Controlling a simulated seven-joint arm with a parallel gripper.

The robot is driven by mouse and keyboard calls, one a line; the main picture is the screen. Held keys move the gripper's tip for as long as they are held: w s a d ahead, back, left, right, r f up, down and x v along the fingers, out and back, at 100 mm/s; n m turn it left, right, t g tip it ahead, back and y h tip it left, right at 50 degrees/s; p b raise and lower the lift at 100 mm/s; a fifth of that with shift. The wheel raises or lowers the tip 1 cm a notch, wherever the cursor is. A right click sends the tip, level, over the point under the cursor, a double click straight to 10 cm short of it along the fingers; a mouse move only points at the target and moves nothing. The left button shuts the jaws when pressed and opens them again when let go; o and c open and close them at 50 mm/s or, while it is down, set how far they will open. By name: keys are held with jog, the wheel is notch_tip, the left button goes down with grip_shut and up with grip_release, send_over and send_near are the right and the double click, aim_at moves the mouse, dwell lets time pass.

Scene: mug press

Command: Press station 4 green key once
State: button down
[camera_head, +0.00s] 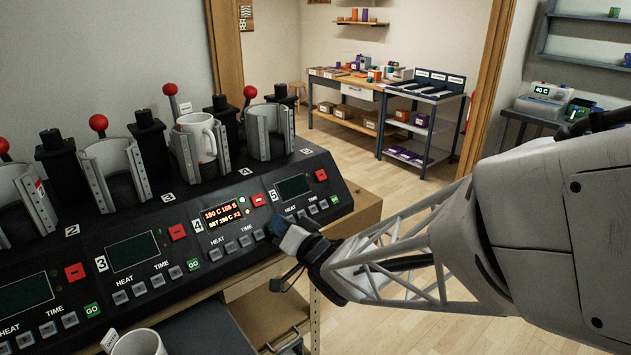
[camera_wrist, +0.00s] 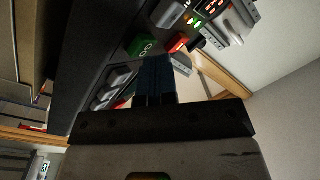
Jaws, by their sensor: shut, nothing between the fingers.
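Station 4's display (camera_head: 222,215) is lit with orange and white readings, and a white mug (camera_head: 205,145) sits in the press behind it. Its red key (camera_head: 258,200) shows to the right of the display. My gripper (camera_head: 275,229) is shut and empty at the front right of station 4's row of buttons, where it hides the green key in the head view. In the wrist view a green GO key (camera_wrist: 143,46) lies just beyond the dark blue fingertips (camera_wrist: 155,62), with a red key (camera_wrist: 178,42) to its right. I cannot tell whether the fingertips touch the green key.
Station 5's buttons and green key (camera_head: 335,199) lie just right of my gripper. Station 3's green key (camera_head: 192,265) is to the left. Another white mug (camera_head: 138,343) stands at the bottom edge. Red-knobbed presses line the back of the panel.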

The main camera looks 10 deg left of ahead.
jog(key=shift+s+d+r, duration=0.3)
jog(key=shift+d+r, duration=0.05)
jog(key=shift+r, duration=0.1)
jog(key=shift+s+r, duration=0.1)
jog(key=shift+s+d+r, duration=0.6)
jog(key=shift+d+r, duration=0.05)
jog(key=shift+r, duration=0.15)
jog(key=shift+s+d+r, duration=0.6)
jog(key=shift+d+r, duration=0.05)
jog(key=shift+r, duration=0.15)
jog(key=s+d+m+g+h, duration=0.1)
jog(key=s+d+m+h, duration=0.15)
jog(key=d+h, duration=1.35)
jog(key=s+d+g+y, duration=0.1)
jog(key=s+d+g, duration=0.3)
jog(key=s, duration=0.5)
jog(key=s+d+g+y, duration=0.1)
jog(key=s+d+g, duration=0.3)
jog(key=s+d, duration=0.5)
jog(key=shift+s+f+n+g, duration=0.2)
jog(key=shift+f+n+g, duration=0.05)
jog(key=shift+n+g, duration=0.1)
